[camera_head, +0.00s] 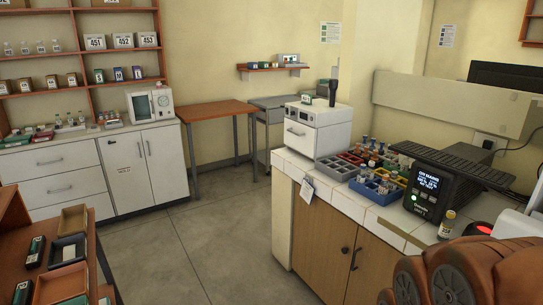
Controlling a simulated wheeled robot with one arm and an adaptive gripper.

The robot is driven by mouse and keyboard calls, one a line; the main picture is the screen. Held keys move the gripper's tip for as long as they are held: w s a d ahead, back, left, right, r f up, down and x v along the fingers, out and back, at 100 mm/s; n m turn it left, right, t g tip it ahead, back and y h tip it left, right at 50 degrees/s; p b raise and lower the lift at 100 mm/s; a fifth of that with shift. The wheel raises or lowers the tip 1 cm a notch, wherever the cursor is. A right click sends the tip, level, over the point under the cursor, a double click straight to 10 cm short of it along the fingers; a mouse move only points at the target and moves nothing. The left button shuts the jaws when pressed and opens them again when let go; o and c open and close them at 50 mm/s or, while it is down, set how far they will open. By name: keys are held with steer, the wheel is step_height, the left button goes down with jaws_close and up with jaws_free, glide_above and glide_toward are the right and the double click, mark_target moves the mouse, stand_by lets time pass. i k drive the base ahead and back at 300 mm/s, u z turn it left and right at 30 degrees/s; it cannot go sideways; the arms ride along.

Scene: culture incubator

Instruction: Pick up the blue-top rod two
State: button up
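Small rods with coloured tops stand in racks on the white-tiled counter at the right. A blue-topped rod (365,140) seems to stand toward the back of the group, near red-topped ones. A blue compartment rack (366,196) is at the counter's front, with a few rods in or beside it. A grey-blue rack (335,172) lies to its left, and a dark red rack is behind. The rods are too small to tell which is blue-top rod two. My gripper is not in view; rounded brown arm parts fill the lower right corner.
A black device with a lit display (427,185) stands right of the racks, with a small capped bottle (447,224) in front. A white machine (318,128) stands behind them. Open floor (200,245) lies left of the counter. A shelf with trays (62,286) is at lower left.

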mark_target(372, 148)
steer(key=u, duration=0.4)
steer(key=i, duration=1.8)
steer(key=u, duration=0.05)
